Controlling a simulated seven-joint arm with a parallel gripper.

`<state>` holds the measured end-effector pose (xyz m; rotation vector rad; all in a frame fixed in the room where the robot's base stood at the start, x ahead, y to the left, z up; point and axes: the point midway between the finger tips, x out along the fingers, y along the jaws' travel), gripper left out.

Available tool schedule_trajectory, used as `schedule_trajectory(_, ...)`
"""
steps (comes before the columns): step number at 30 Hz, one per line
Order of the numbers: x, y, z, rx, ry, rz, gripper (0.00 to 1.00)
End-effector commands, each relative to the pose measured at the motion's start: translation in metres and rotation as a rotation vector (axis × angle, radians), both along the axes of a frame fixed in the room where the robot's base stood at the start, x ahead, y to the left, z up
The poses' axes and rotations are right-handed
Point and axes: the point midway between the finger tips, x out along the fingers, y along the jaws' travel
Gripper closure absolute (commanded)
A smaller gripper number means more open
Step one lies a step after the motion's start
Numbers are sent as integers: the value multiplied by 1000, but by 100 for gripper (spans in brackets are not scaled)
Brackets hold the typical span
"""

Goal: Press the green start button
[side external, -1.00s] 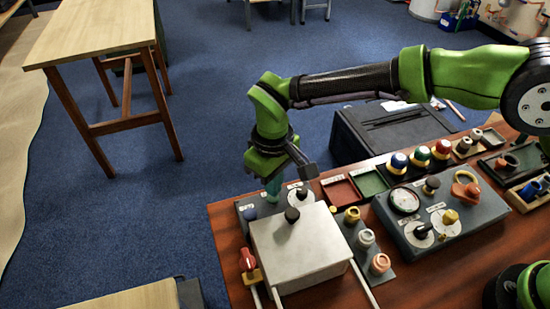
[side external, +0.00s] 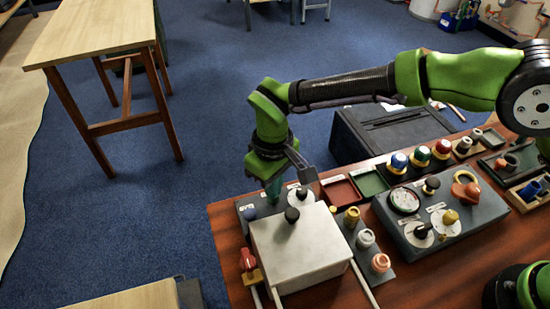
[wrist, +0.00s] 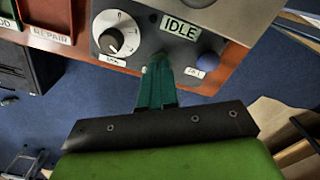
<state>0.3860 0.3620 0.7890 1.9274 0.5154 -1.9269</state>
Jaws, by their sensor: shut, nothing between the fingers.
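The grey control panel (wrist: 150,18) carries a white dial with a black knob (wrist: 115,40), a display reading IDLE (wrist: 180,26) and a dark blue button (wrist: 208,61). My gripper (wrist: 160,62) is shut and empty, with its teal fingertips down at the panel between the dial and the blue button. I cannot make out the green start button apart from the fingertips; they cover that spot. In the side external view my gripper (side external: 272,192) points down at the panel's far strip, behind the pale metal box. Whether the tips touch anything is unclear.
The pale box (side external: 300,250) with a black knob stands just in front of my gripper. A red knob (side external: 248,260) is at the bench's left edge. Red and green trays (side external: 340,192) and a gauge box (side external: 440,225) are to the right.

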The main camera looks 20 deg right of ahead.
Motion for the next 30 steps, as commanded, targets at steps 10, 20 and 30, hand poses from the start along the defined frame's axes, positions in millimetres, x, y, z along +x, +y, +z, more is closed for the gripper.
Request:
schedule_trajectory(10, 0, 0, -8, 0, 1, 0, 100)
schedule_trajectory(20, 0, 0, -13, 0, 1, 0, 100)
schedule_trajectory(30, 0, 0, -6, 1, 0, 0, 100)
